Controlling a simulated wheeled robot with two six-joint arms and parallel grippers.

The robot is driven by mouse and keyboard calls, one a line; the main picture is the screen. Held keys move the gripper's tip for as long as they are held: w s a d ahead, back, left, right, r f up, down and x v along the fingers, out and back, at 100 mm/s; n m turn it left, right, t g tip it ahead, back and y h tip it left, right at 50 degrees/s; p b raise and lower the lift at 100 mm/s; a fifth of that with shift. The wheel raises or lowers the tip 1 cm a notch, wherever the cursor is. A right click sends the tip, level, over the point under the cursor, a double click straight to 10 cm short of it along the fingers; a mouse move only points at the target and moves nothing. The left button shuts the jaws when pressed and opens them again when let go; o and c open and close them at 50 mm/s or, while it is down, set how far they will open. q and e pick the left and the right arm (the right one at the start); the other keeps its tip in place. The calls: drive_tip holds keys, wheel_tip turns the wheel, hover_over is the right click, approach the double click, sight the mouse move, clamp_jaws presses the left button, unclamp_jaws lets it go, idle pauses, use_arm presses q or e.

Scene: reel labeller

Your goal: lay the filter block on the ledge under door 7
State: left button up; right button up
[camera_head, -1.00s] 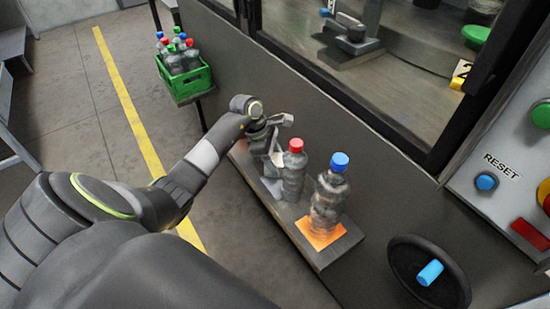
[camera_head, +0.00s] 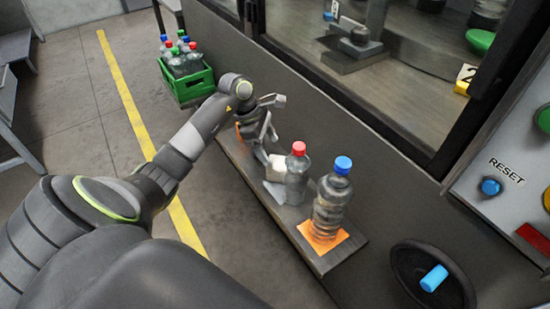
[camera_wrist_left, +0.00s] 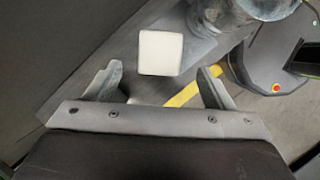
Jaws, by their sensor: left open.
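The filter block, a small white block (camera_head: 277,168), sits on the grey ledge (camera_head: 290,216) along the wall, just left of the red-capped bottle. In the left wrist view the white block (camera_wrist_left: 160,52) lies straight ahead of the fingertips. My left gripper (camera_head: 264,141) is over the ledge, to the upper left of the block. Its two fingers stand wide apart in the left wrist view (camera_wrist_left: 161,78), with nothing visible between them. No door number 7 is readable. My right gripper is not in view.
A red-capped bottle (camera_head: 297,178) and a blue-capped bottle (camera_head: 331,203) on an orange square (camera_head: 322,241) stand on the ledge. A green crate of bottles (camera_head: 188,85) is at its far end. A dark round part with a blue handle (camera_head: 433,278) sits at lower right.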

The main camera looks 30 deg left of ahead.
use_arm(q)
drive_tip(key=shift+v, duration=2.5)
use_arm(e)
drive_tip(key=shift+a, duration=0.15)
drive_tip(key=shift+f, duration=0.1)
